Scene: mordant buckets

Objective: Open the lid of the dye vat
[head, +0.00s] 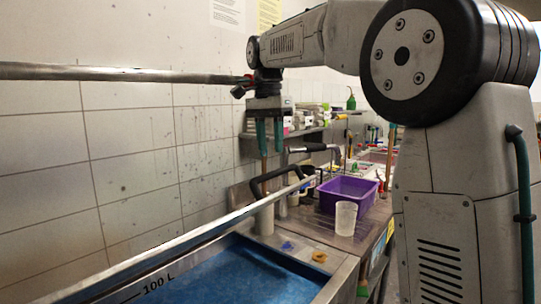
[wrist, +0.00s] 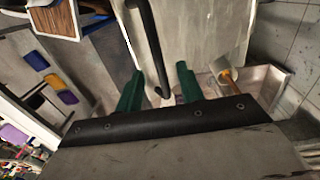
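The dye vat (head: 335,285) is a metal tank at the lower left of the head view, with blue inside and a "100 L" mark. A long metal edge (head: 190,240), apparently its lid seen nearly edge-on, slants above the blue. A black bar handle (head: 256,186) stands at its far end. In the wrist view the handle (wrist: 148,40) lies over a pale panel (wrist: 195,30), probably the lid. My gripper (head: 269,150) points down with green fingers, just above the handle. In the wrist view its fingers (wrist: 160,88) are apart, with the handle's end appearing between them; no contact shows.
A purple basin (head: 348,193) and a translucent cup (head: 346,218) stand on the bench right of the vat. Blue and yellow-brown pieces lie nearby. A shelf (head: 300,131) is on the wall behind my gripper. A horizontal metal bar (head: 120,73) crosses the upper left.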

